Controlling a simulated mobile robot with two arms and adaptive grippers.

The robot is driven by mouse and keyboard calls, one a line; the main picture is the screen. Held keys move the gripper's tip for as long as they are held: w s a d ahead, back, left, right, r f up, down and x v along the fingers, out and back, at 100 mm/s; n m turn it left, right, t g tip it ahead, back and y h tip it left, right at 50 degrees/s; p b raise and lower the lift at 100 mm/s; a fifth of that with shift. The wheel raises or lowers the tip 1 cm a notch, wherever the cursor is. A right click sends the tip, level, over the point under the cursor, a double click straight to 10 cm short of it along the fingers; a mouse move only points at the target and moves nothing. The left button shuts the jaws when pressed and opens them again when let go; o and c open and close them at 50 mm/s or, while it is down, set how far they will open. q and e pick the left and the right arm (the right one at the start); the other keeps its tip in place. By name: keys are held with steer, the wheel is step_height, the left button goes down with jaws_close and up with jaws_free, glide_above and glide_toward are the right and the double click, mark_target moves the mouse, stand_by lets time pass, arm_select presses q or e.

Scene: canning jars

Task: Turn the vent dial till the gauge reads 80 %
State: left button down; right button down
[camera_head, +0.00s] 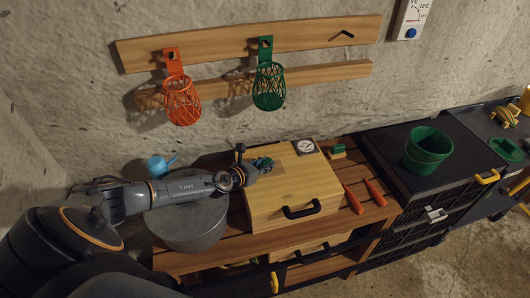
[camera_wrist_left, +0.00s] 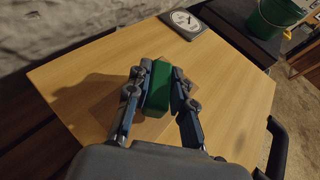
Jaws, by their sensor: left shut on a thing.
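A light wooden box (camera_head: 292,195) with a black front handle stands on the slatted bench. A green block-like dial (camera_wrist_left: 158,88) sits on its lid, above a slightly darker square patch. My left gripper (camera_head: 264,163) is over the left part of the lid, and in the left wrist view (camera_wrist_left: 160,72) its two fingers are shut on the green dial, one on each side. The gauge (camera_head: 304,147) is a white face in a dark square frame at the lid's back edge; it also shows in the left wrist view (camera_wrist_left: 186,20). Its reading is too small to tell. My right gripper is not in view.
A grey metal pot (camera_head: 190,228) stands left of the box under my left arm, with a blue watering can (camera_head: 158,165) behind. Red-handled tools (camera_head: 354,199) and a green brush (camera_head: 338,151) lie right of the box. A green bucket (camera_head: 428,149) stands farther right.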

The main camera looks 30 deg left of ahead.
arm_select(q)
steer(key=shift+w+d+r+n+y+p, duration=0.1)
steer(key=shift+r+n+y+p, duration=0.15)
steer(key=shift+n+y+p, duration=0.45)
steer(key=shift+f+y, duration=0.1)
steer(key=shift+y, duration=0.2)
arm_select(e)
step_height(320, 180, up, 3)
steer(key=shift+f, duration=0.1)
arm_select(q)
steer(key=shift+n+y+p, duration=0.35)
steer(key=shift+n+y, duration=0.05)
steer(key=shift+n, duration=0.1)
steer(key=c, duration=1.4)
jaws_free()
steer(key=shift+c, duration=0.2)
steer(key=shift+o, duration=1.4)
steer(key=shift+f, duration=0.15)
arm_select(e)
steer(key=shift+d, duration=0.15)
arm_select(q)
steer(key=v, duration=1.1)
steer(key=shift+s, duration=0.4)
